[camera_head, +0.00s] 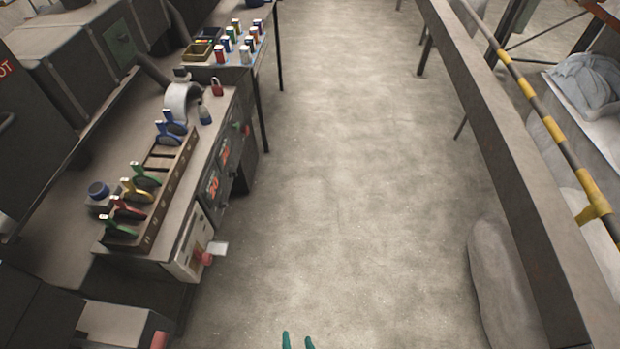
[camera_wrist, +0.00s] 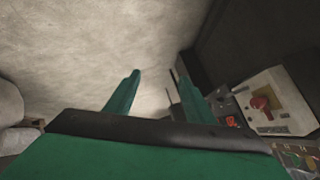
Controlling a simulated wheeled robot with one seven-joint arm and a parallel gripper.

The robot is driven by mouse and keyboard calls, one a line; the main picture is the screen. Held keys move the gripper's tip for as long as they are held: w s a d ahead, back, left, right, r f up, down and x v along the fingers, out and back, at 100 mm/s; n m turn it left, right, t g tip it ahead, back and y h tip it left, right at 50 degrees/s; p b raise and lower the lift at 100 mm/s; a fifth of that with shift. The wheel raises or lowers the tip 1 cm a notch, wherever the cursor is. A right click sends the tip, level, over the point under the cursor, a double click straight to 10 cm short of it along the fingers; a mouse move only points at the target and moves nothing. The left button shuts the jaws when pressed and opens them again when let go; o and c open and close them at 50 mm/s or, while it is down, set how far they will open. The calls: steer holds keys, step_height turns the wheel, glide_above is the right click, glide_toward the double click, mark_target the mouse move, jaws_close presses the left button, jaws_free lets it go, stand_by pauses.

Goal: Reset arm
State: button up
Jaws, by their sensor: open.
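My gripper (camera_head: 297,341) shows only as two green fingertips at the bottom edge of the head view, over bare floor. In the wrist view my gripper (camera_wrist: 158,82) has its two green fingers apart with nothing between them. It is open and empty, and it touches nothing that I can see. The rest of my arm is out of the head view.
A workbench on the left carries a rack (camera_head: 150,235) of several coloured-handled tools and a red padlock (camera_head: 216,87). Its front panel has a red knob (camera_head: 204,258), also seen in the wrist view (camera_wrist: 262,104). A long grey beam (camera_head: 500,150) runs along the right. The floor (camera_head: 340,150) between is clear.

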steer(key=s+d+r+n+t+h, duration=0.1)
steer(key=s+d+r+n+t, duration=0.1)
steer(key=r, duration=1.1)
steer(key=s+d+r+n+t+h, duration=0.1)
steer(key=s+r+t, duration=0.3)
steer(key=r, duration=1)
steer(key=shift+d+n+h, duration=0.3)
steer(key=shift+d+n, duration=0.05)
steer(key=shift+n, duration=0.05)
